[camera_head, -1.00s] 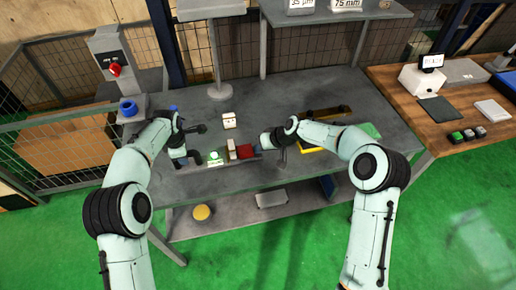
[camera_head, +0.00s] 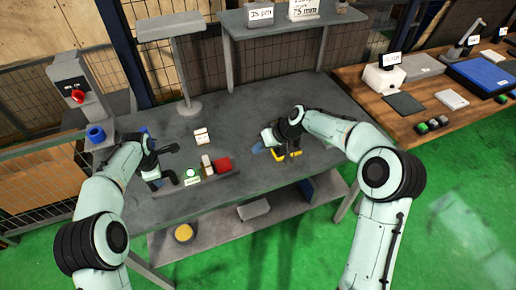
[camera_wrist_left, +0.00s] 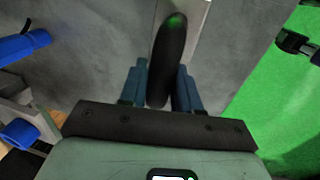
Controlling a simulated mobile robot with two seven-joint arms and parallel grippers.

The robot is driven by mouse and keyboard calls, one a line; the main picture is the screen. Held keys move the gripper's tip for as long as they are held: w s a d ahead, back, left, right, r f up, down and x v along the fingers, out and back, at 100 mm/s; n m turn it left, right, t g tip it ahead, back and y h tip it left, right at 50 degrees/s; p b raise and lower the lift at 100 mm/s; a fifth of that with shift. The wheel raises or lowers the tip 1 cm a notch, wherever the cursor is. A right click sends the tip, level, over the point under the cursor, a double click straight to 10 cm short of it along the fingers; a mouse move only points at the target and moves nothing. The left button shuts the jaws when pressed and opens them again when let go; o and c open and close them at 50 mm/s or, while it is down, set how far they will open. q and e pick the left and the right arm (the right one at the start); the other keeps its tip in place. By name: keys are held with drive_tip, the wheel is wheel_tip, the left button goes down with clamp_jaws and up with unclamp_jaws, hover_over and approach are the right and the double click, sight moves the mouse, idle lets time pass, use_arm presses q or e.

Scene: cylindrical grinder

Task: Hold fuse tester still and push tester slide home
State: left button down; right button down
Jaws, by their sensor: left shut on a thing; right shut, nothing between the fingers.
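The fuse tester (camera_head: 190,188) is a long low grey base on the bench. It carries a white block with a green lamp (camera_head: 192,175), a pale and brown upright piece (camera_head: 207,163) and a red block (camera_head: 222,164), apparently the slide. My left gripper (camera_head: 168,180) is at the tester's left end. In the left wrist view its blue fingers (camera_wrist_left: 161,88) are shut on a black rounded handle (camera_wrist_left: 170,50). My right gripper (camera_head: 258,150) is shut and empty, to the right of the red block and apart from it.
A small white box (camera_head: 202,136) stands behind the tester. A yellow item (camera_head: 290,156) lies under my right arm, partly hidden. A grey post stand (camera_head: 185,70) and a raised shelf (camera_head: 290,20) stand at the back. The bench (camera_head: 235,115) is clear between.

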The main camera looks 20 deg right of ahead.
idle(0.3)
use_arm(q)
drive_tip(key=c, duration=0.7)
unclamp_jaws()
drive_tip(key=shift+r, duration=0.1)
drive_tip(key=r, duration=0.4)
drive_tip(key=s+r, duration=0.1)
drive_tip(key=r, duration=0.2)
drive_tip(key=s+r, duration=0.1)
drive_tip(key=r, duration=0.3)
drive_tip(key=shift+s+r, duration=0.2)
drive_tip(key=shift+r, duration=0.15)
drive_tip(key=shift+f, duration=0.1)
